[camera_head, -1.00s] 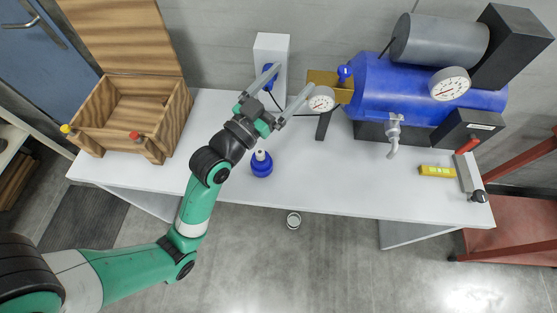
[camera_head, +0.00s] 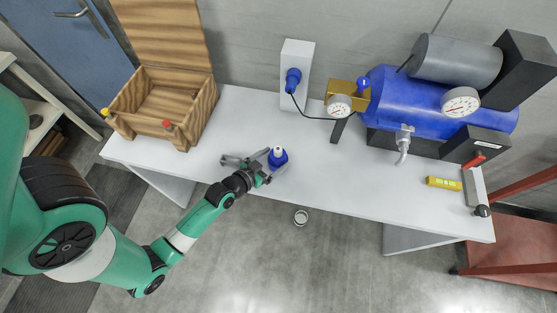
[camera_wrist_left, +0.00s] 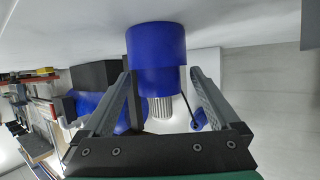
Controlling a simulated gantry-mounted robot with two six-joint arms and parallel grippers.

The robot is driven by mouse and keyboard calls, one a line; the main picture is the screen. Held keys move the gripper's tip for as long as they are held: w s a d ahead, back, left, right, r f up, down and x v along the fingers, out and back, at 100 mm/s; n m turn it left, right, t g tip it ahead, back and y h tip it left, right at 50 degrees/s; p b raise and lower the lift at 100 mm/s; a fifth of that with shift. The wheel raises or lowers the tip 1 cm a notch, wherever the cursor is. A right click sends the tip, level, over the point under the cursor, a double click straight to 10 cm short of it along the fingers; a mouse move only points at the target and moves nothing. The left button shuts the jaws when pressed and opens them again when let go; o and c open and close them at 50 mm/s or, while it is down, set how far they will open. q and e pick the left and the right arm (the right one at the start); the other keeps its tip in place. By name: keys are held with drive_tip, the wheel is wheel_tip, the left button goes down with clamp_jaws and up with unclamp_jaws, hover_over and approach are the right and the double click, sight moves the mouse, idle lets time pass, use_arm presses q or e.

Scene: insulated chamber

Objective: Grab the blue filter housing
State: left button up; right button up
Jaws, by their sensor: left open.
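The blue filter housing (camera_head: 278,160) stands on the white table near its front edge, with a white top. In the left wrist view the blue housing (camera_wrist_left: 156,55) appears large and upside down, with a white ribbed part below it. My left gripper (camera_head: 256,161) is open, low over the table at the housing's left side. In the wrist view its fingers (camera_wrist_left: 160,73) lie on either side of the housing, with visible gaps. I cannot tell how deep the housing sits between them. My right gripper is not in view.
An open wooden box (camera_head: 205,112) stands at the table's left. A wall box (camera_head: 297,65) with a blue plug and cable, a gauge (camera_head: 340,106) and a blue tank (camera_head: 400,92) are behind. A yellow level (camera_head: 444,183) lies at the right. The table middle is clear.

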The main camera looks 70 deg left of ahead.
sight(283, 152)
use_arm(q)
drive_tip(key=b+x, duration=0.1)
drive_tip(key=x, duration=0.4)
drive_tip(key=shift+w+b, duration=0.2)
drive_tip(key=shift+b, duration=0.1)
drive_tip(key=shift+r, duration=0.1)
drive_tip(key=c, duration=0.9)
drive_tip(key=shift+f, duration=0.2)
clamp_jaws()
drive_tip(key=shift+r+p, duration=0.3)
drive_tip(key=shift+r, duration=0.2)
drive_tip(key=r, duration=0.1)
drive_tip(key=r+p, duration=0.1)
drive_tip(key=r, duration=0.1)
drive_tip(key=shift+s+d+p, duration=0.2)
drive_tip(key=shift+d+p, duration=0.05)
drive_tip(key=shift+p, duration=0.05)
drive_tip(key=s+d+r+p, duration=0.1)
drive_tip(key=r, duration=0.1)
drive_tip(key=d+r+p, duration=0.1)
drive_tip(key=r, duration=0.1)
drive_tip(key=s+d+r+p, duration=0.1)
drive_tip(key=r, duration=0.1)
drive_tip(key=shift+s+d, duration=0.3)
drive_tip(key=shift+d, duration=0.1)
drive_tip(key=s+d+r, duration=0.3)
drive_tip(key=s+d, duration=0.2)
drive_tip(key=d, duration=0.2)
drive_tip(key=shift+s+r, duration=0.2)
